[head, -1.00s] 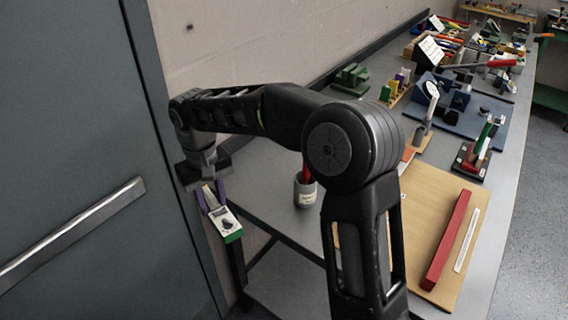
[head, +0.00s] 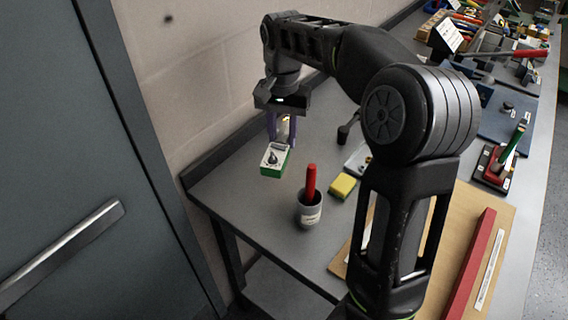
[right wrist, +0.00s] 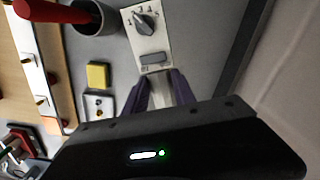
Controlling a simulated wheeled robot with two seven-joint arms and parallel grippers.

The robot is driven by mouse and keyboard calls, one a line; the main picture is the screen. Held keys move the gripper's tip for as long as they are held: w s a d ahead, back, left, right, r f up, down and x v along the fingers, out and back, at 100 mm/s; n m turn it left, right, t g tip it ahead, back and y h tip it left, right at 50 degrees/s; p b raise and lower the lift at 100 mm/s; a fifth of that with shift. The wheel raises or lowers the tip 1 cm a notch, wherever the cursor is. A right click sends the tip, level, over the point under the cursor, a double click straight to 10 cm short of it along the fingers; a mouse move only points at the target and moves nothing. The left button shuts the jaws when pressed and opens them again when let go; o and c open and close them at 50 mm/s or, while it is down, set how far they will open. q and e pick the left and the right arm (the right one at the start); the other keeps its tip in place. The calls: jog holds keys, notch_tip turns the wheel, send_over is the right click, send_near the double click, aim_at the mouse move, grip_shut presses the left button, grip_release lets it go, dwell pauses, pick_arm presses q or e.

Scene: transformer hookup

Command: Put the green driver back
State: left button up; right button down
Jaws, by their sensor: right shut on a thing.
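My right gripper (head: 282,138) is shut on a meter (head: 275,160), a green box with a white face and a dark dial. It holds the meter above the far left part of the bench. In the right wrist view the purple fingers (right wrist: 158,88) grip the end of the meter (right wrist: 150,35). A grey cup (head: 310,212) stands upright on the bench with a red-handled tool (head: 311,182) in it. A green-handled tool (head: 514,143) leans in a red and black stand at the right; I cannot tell if it is the green driver. My left gripper is out of view.
A yellow block (head: 343,186) lies right of the cup. A wooden board (head: 490,225) carries a red bar (head: 470,265). A blue mat (head: 500,122) and crowded tools lie farther back. The bench (head: 235,195) is bare at its left end.

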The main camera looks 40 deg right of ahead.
jog(key=shift+s+a+r, duration=0.15)
jog(key=shift+f, duration=3.2)
jog(key=shift+f+p, duration=0.45)
jog(key=shift+f, duration=1.4)
jog(key=shift+f, duration=0.2)
jog(key=c, duration=1)
grip_release()
jog(key=shift+c, duration=0.2)
jog(key=shift+r, duration=0.1)
notch_tip(320, 180, up, 12)
jog(key=shift+r+b, duration=0.1)
jog(key=shift+b, duration=0.2)
